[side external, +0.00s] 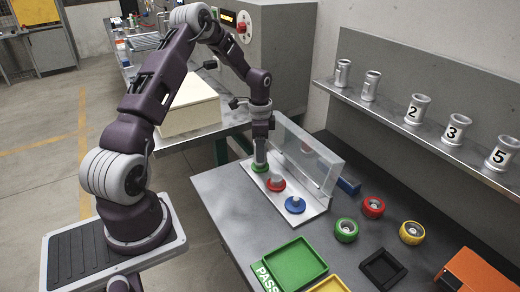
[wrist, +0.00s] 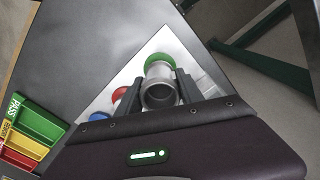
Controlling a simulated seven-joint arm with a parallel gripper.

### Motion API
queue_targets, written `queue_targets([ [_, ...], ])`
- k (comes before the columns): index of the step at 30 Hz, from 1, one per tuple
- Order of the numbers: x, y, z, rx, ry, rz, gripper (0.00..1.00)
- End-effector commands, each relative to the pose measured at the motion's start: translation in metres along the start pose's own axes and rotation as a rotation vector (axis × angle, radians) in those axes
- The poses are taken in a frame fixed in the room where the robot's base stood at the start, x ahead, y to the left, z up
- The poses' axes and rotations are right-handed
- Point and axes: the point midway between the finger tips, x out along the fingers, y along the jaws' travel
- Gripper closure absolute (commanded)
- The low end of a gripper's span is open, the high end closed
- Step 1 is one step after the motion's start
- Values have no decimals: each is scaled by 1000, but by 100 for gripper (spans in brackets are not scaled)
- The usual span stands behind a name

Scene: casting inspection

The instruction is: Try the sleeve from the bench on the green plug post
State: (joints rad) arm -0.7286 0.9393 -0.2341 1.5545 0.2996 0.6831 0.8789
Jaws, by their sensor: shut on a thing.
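My gripper (side external: 261,138) is shut on a grey metal sleeve (side external: 260,153), held upright at the green plug post (side external: 259,168). In the wrist view my gripper (wrist: 162,76) has one finger on each side of the sleeve (wrist: 160,94), whose open end faces the camera. The green base of the post (wrist: 157,60) shows just past the sleeve. The sleeve hides the post's upper part, and I cannot tell whether the sleeve is fully down on it. The red post (side external: 276,184) and blue post (side external: 295,205) stand bare on the same white plate (side external: 317,207).
A clear shield (side external: 318,160) stands behind the posts. A green PASS tray (side external: 295,262) and a black tray (side external: 383,268) are in front. Several sleeves stand on the shelf (side external: 440,140).

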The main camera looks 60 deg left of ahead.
Motion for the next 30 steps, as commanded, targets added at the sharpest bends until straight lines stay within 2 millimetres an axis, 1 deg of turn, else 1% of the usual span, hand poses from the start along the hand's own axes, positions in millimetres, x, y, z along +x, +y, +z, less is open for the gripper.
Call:
queue_targets([
  [16, 0, 0, 0, 0, 0, 0, 100],
  [24, -11, 0, 0, 0, 0, -1, 100],
  [30, -13, 0, 0, 0, 0, 0, 100],
])
